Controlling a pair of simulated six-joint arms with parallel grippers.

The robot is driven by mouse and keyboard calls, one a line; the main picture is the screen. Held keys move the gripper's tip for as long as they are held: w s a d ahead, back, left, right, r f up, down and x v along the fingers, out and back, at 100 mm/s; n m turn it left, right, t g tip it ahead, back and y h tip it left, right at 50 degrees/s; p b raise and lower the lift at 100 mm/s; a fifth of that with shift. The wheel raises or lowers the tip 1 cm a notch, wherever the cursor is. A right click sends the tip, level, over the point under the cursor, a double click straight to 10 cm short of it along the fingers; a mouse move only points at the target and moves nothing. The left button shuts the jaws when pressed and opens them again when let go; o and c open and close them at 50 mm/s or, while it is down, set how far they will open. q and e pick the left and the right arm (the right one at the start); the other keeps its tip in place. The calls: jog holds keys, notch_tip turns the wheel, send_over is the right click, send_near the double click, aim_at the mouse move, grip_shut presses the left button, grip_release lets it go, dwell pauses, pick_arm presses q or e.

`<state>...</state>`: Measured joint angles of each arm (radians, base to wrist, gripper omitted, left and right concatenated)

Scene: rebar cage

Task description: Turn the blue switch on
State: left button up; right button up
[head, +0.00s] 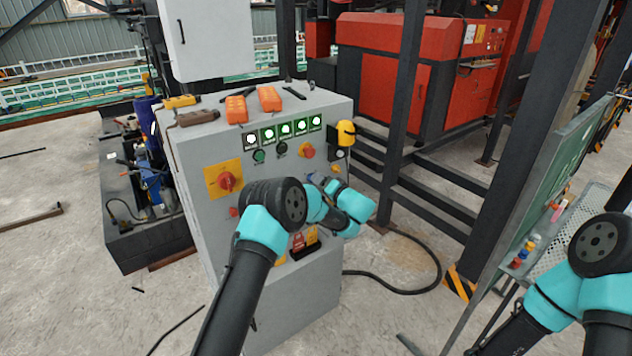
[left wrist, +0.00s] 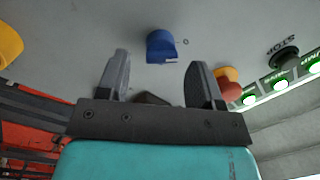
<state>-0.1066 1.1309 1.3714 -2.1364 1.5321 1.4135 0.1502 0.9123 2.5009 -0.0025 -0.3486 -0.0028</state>
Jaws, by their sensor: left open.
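The blue switch (left wrist: 161,46) is a rounded blue knob on the grey panel, seen in the left wrist view. It shows beyond my left gripper's fingertips, roughly centred between the two fingers. My left gripper (left wrist: 160,72) is open and empty, with a visible gap between its fingers and the knob. In the head view my left gripper (head: 325,182) is close to the front of the grey control cabinet (head: 330,260), and my wrist hides part of the panel there. My right gripper is out of view.
A red emergency knob on yellow (left wrist: 227,82) and a black stop button (left wrist: 283,55) sit beside the blue switch. A red rotary switch (head: 226,181) is on the panel's left. Orange boxes (head: 236,108) lie on top. Black steel posts (head: 404,90) stand to the right.

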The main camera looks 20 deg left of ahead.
pick_arm(q)
jog(key=shift+x, duration=1.4)
jog(key=c, duration=0.9)
